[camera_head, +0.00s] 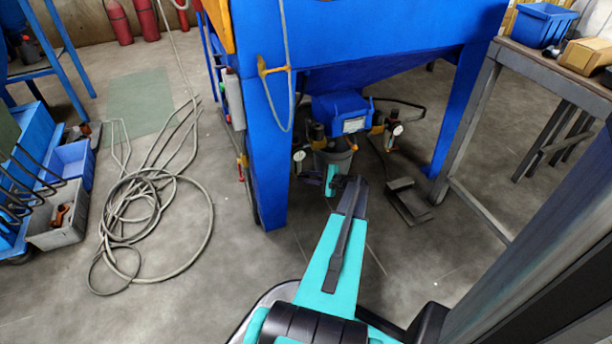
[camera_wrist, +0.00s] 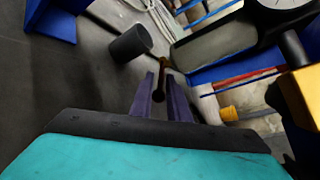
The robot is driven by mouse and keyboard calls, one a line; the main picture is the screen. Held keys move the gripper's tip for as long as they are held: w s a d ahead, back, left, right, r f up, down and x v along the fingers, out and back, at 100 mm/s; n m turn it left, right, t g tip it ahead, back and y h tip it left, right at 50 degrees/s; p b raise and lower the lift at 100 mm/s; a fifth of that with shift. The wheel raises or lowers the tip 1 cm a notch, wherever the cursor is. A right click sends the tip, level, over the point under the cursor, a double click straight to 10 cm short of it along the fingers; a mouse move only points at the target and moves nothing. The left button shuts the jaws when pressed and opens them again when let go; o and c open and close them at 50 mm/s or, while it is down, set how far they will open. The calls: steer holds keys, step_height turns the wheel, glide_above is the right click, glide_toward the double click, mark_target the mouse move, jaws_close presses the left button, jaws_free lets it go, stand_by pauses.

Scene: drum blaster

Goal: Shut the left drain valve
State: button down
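In the wrist view my two dark fingers (camera_wrist: 162,88) stand apart. A thin brownish lever with a dark end (camera_wrist: 159,96) lies between them; it looks like a valve handle. Whether the fingers touch it is unclear. A similar right fitting with a gauge (camera_head: 397,130) sits to the right of the bucket.
The blaster's left leg (camera_head: 262,150) stands close to my arm. A coiled hose (camera_head: 150,205) lies on the floor at left. A foot pedal (camera_head: 408,200) lies at right. A metal bench frame (camera_head: 470,110) stands further right. In the wrist view a dark cylinder (camera_wrist: 131,43) is near the fingers.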

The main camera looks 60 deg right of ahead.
steer(key=shift+r, duration=0.1)
steer(key=r+n+g+p, duration=0.1)
steer(key=p, duration=0.1)
steer(key=shift+a+n+g+h+p, duration=0.1)
steer(key=shift+n+g+h+p, duration=0.2)
steer(key=shift+g+h+p, duration=0.1)
steer(key=shift+s+r+n+g+h+p, duration=0.1)
steer(key=shift+r+n+g+h+p, duration=0.15)
steer(key=shift+n+g+p, duration=0.2)
steer(key=shift+f+g+h, duration=0.1)
steer(key=shift+g+h, duration=0.15)
steer(key=shift+h, duration=0.1)
steer(key=c, duration=1.9)
jaws_free()
steer(key=shift+d, duration=0.2)
steer(key=shift+s+r, duration=0.1)
steer(key=shift+r, duration=0.1)
